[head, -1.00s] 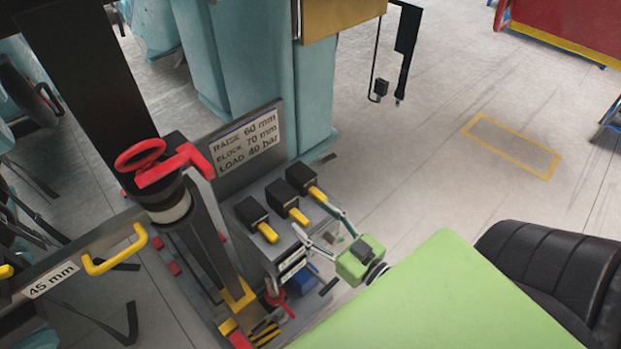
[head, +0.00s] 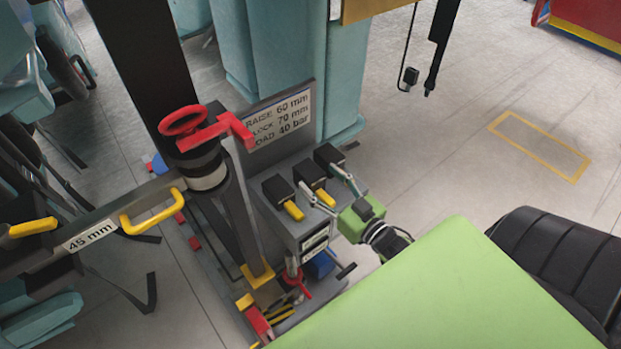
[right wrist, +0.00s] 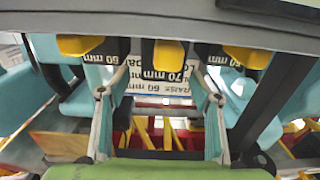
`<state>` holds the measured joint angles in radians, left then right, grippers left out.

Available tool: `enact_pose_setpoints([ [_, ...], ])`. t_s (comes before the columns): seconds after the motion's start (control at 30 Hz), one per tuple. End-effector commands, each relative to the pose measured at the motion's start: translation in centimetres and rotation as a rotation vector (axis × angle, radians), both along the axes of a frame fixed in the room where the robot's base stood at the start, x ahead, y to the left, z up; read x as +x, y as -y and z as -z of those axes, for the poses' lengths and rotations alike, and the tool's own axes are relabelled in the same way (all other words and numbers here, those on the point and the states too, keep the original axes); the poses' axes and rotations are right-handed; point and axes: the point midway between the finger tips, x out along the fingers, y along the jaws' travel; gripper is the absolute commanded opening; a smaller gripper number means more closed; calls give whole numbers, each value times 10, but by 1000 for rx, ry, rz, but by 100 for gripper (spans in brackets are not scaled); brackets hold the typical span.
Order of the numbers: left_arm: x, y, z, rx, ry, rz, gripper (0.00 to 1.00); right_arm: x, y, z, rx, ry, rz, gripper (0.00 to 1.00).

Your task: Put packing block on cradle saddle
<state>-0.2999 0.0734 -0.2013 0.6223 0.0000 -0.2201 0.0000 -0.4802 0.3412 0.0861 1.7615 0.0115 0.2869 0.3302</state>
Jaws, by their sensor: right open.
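Three dark blocks with yellow handles sit in a row on a grey stand; the middle block (head: 311,186) is the one my right gripper faces. I cannot clearly identify the cradle saddle. My left gripper is not in view.
A black column with a red handwheel (head: 183,121) stands left of the blocks. A sign plate (head: 279,119) rises behind them. A bar marked 45 mm (head: 91,237) with yellow handles is at left. A black seat (head: 560,262) is at right. Floor beyond the stand is open.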

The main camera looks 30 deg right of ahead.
Motion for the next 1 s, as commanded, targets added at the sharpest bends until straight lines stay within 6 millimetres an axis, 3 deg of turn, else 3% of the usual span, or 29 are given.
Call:
enact_pose_setpoints([
  [0.3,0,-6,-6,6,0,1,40,40,-5,-2,1,1,-1,58],
  [0.6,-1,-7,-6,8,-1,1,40,44,-6,-1,1,0,-1,58],
  [0.83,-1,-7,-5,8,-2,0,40,43,-6,-1,1,0,-1,0],
  [1.0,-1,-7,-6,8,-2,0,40,44,-6,-5,1,9,-2,0],
])
